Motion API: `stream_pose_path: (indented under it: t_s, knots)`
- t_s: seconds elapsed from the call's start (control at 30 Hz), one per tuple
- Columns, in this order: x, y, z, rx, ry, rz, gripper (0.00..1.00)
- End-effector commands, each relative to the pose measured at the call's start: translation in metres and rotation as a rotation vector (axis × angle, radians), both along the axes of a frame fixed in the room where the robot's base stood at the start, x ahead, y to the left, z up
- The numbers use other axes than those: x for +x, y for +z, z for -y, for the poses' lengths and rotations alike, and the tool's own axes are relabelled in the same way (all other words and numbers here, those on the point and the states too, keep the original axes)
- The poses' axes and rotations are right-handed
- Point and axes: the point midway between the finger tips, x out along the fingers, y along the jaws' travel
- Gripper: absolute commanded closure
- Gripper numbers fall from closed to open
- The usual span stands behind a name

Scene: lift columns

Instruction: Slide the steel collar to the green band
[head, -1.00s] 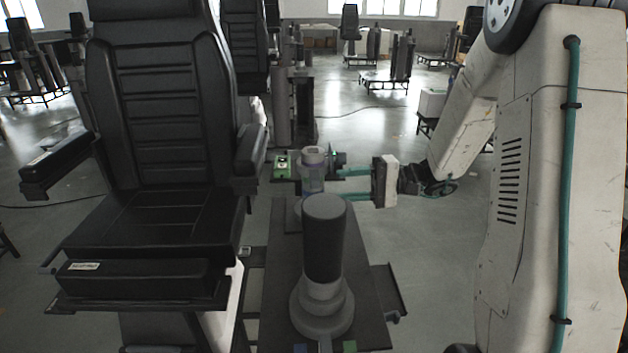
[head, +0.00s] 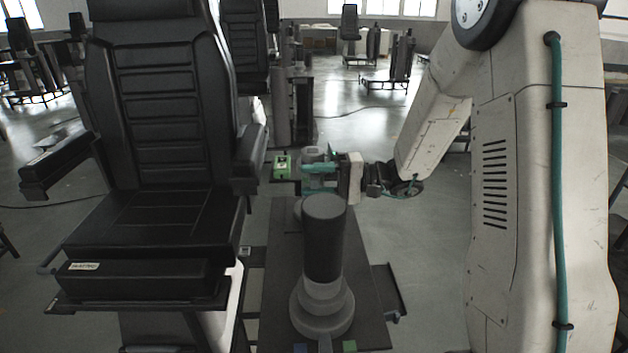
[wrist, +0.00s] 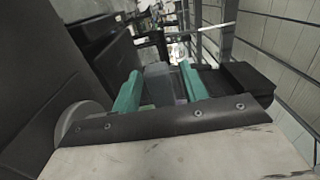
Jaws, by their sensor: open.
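My gripper (head: 318,177) is open, its teal fingers at the grey steel cylinder (head: 312,155) on the far column, just behind the dark foreground column. In the wrist view my gripper (wrist: 160,88) has a grey piece (wrist: 158,84) between its fingers, with a gap to be seen on the right. I cannot tell whether this piece is the steel collar, or whether the fingers touch it. The foreground column's dark sleeve hides the lower far column. I cannot make out a green band on the far column.
The dark foreground column (head: 323,240) stands on a stepped grey base on a dark plate (head: 283,270). A black seat (head: 150,215) stands close on the left. A green box (head: 282,167) sits left of the far column.

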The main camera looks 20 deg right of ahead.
Motion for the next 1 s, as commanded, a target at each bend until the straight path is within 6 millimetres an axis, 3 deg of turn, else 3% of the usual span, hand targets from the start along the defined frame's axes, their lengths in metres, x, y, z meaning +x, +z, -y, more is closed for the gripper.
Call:
stream_pose_path:
  t_s: [0.03,0.17,0.37,0.63,0.9,0.93,1.0]
  knots:
    - [0.0,0.0,0.0,0.0,0.0,0.0,0.65]
    - [0.0,0.0,0.0,0.0,0.0,0.0,1.0]
    - [0.0,-0.004,0.001,0.0,0.0,-0.001,1.0]
    - [0.0,-0.039,0.001,0.001,0.0,-0.004,1.0]
    - [0.0,-0.04,0.001,0.0,-0.001,0.0,1.0]
    - [0.0,-0.04,0.001,0.0,-0.001,0.0,0.7]
    - [0.0,-0.04,0.001,0.0,-0.001,0.0,0.56]
